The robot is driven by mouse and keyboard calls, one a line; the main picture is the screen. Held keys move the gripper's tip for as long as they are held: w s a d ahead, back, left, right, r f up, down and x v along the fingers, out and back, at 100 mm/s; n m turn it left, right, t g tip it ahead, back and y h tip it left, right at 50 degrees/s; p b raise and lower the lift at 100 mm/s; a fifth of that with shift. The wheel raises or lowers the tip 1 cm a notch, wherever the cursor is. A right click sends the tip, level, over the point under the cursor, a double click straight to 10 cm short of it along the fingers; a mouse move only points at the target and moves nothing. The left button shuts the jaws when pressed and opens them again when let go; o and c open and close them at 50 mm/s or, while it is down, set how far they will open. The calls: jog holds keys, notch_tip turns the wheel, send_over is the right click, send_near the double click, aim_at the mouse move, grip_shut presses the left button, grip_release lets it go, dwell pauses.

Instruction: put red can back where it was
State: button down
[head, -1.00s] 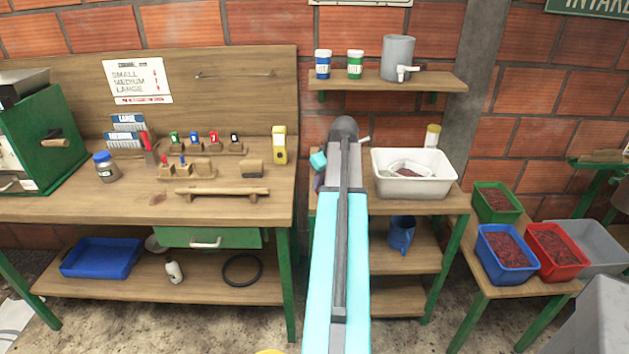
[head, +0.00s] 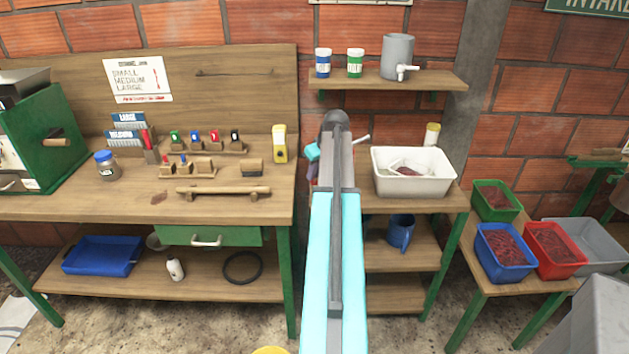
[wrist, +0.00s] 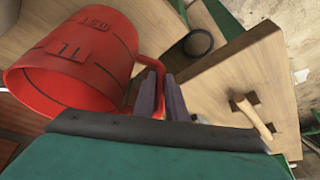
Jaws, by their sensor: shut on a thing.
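The red can (wrist: 80,62) has markings such as "1L" on its side and a red handle (wrist: 152,70). It fills the upper left of the wrist view, tilted in the picture, with its open rim toward the left. My gripper (wrist: 158,92) is shut on the handle, its two grey fingers on either side of it. The can is not visible in the head view, where my arm covers the middle.
The left workbench (head: 110,208) carries small wooden holders, a jar (head: 106,166) and a wooden bar (head: 222,191). A white tub (head: 412,172) stands on the right shelf unit, with a blue jug (head: 401,232) below. Coloured bins stand further right.

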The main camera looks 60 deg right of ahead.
aim_at(314, 181)
jog(key=shift+f+p, duration=0.5)
jog(key=shift+f, duration=1.35)
jog(key=c, duration=1.8)
grip_release()
jog(key=b+v, duration=0.1)
jog(key=v, duration=1.1)
jog(key=shift+b, duration=0.4)
